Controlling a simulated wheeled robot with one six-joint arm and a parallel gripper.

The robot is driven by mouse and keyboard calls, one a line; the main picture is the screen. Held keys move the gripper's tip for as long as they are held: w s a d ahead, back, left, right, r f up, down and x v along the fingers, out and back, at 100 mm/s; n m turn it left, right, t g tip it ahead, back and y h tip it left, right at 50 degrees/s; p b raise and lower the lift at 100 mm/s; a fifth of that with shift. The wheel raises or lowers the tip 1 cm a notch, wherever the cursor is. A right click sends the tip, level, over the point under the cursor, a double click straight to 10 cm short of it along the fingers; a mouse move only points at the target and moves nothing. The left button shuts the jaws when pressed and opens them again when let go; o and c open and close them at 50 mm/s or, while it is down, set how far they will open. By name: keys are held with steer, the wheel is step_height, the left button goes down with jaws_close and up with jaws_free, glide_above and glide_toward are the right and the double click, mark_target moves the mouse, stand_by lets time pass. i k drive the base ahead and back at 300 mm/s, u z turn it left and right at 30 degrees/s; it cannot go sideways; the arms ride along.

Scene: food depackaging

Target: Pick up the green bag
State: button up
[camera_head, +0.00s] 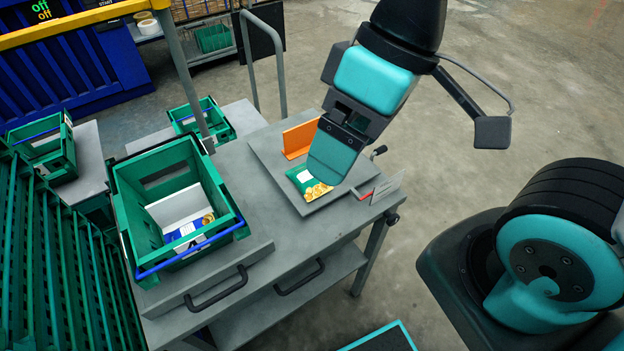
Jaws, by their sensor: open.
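The green bag (299,180) lies flat on a grey tray (272,150) on the table. It has a white label and a yellow food picture at its front end. My gripper (334,163) is open and hangs just above the bag's right part, hiding some of it. I cannot tell whether the gripper touches the bag. Only the broad teal face of one finger shows clearly.
An orange upright plate (299,138) stands at the tray's back. A small metal plate with a red part (388,187) is at its right edge. A green crate (122,199) with a blue bar holds packages on the table's left. More green crates (41,148) stand further left.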

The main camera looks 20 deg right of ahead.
mark_target(311, 188)
steer(key=u, duration=3.75)
steer(key=k, duration=2.4)
steer(key=z, duration=1.6)
steer(key=i, duration=0.5)
steer(key=z, duration=0.05)
